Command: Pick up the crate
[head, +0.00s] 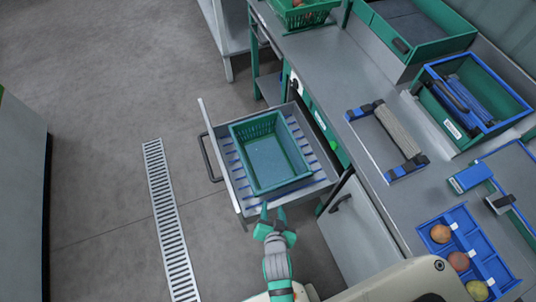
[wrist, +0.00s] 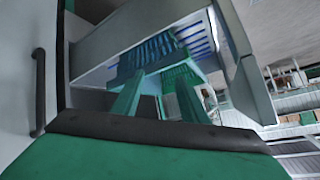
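A green plastic crate (head: 270,152) with slatted walls sits upright in an open drawer (head: 310,187) below the workbench. It looks empty from the head view. My gripper (head: 272,212) is just in front of the drawer's near side, close to the crate's near end but apart from it. In the wrist view, my two green fingers (wrist: 160,95) are spread with nothing between them, pointing toward the crate (wrist: 165,62). The drawer's side (wrist: 110,58) also shows there, and part of the crate is hidden behind the fingers.
Another green crate (head: 301,14) stands at the back. A cabinet door (head: 362,222) is beside the drawer.

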